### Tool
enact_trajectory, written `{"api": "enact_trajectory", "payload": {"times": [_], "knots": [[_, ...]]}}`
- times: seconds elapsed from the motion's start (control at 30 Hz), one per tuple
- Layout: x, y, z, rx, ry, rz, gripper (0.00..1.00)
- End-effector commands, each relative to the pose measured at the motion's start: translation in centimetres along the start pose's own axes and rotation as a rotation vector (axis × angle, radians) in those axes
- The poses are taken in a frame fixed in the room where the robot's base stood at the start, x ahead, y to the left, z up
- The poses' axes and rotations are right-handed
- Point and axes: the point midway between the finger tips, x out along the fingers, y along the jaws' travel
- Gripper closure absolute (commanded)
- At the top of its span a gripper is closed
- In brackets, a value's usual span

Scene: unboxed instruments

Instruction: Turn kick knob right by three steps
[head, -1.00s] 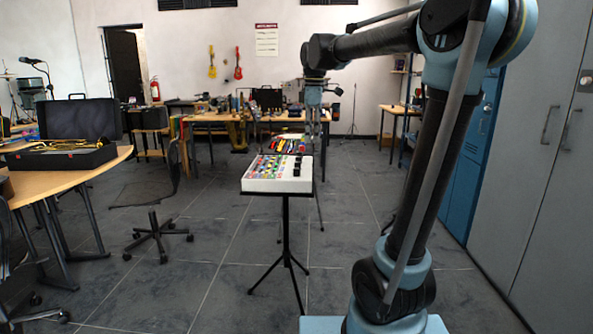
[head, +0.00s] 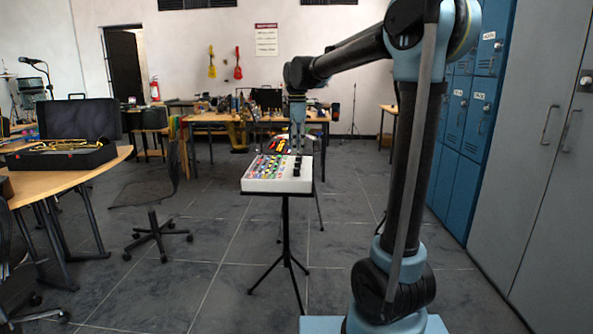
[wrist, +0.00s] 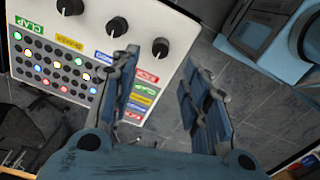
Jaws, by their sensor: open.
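The white drum machine (head: 262,185) stands on a black tripod, with coloured pads on top and a column of black knobs (head: 298,166) at its right. In the wrist view its white panel (wrist: 85,25) shows three black knobs; the nearest to my gripper is the right one (wrist: 160,47). A red label (wrist: 146,76) sits close to my left finger; its lettering is too small to read surely, so I cannot tell which knob is kick. My gripper (wrist: 162,65) is open and empty, its left finger overlapping the panel and its right finger over the floor beyond the edge.
A wooden table (head: 125,158) with an open black case (head: 60,155) holding a brass instrument is at the left. An office chair (head: 155,205) stands near it. Blue lockers (head: 468,130) line the right. Floor around the tripod is mostly clear.

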Motion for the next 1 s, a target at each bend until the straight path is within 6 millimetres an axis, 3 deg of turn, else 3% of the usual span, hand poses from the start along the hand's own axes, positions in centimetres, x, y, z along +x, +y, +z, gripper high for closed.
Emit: {"api": "enact_trajectory", "payload": {"times": [0.3, 0.5, 1.0], "knots": [[5.4, 0.0, 0.0, 0.001, 0.0, 0.0, 0.57], [7.9, 0.0, 0.0, 0.001, 0.0, 0.0, 0.57], [9.1, 0.0, 0.0, 0.001, 0.0, 0.0, 0.6]]}}
